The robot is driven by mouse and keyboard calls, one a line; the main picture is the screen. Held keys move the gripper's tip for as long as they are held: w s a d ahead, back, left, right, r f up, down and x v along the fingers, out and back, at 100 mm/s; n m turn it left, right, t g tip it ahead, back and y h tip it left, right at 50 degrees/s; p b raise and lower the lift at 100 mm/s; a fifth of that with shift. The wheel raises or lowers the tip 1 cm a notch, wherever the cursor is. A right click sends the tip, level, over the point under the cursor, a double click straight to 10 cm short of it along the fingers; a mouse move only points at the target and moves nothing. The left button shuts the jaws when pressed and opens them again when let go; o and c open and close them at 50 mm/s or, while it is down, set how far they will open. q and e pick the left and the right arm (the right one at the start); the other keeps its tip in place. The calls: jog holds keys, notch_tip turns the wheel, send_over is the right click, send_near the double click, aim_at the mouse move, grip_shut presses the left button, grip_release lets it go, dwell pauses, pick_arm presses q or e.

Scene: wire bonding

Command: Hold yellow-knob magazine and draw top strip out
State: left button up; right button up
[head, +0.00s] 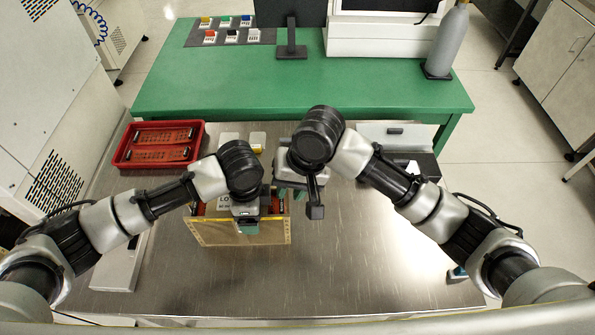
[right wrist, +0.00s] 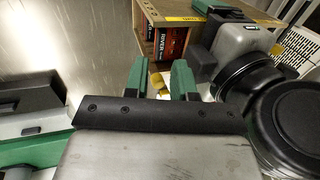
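A wood-coloured magazine (head: 215,236) stands on the steel table. Red strips with printed labels (right wrist: 172,45) show inside its open end in the right wrist view, and yellow knobs (right wrist: 157,82) show near that end. My left gripper (head: 249,222) is at the magazine's top, with a green finger against its near side. Whether it is shut on the magazine I cannot tell. My right gripper (right wrist: 160,78) is open, its two green fingers apart, close to the magazine's open end. A yellow knob shows between the fingers.
A red tray (head: 120,157) with perforated strips lies at the left. A green bench (head: 300,88) stands behind, with small coloured blocks on a dark mat (head: 262,36), a monitor stand and a grey bottle (head: 447,42). The steel table's front right (head: 360,270) is clear.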

aim_at(282, 203)
jog(key=shift+x, duration=2.35)
grip_shut()
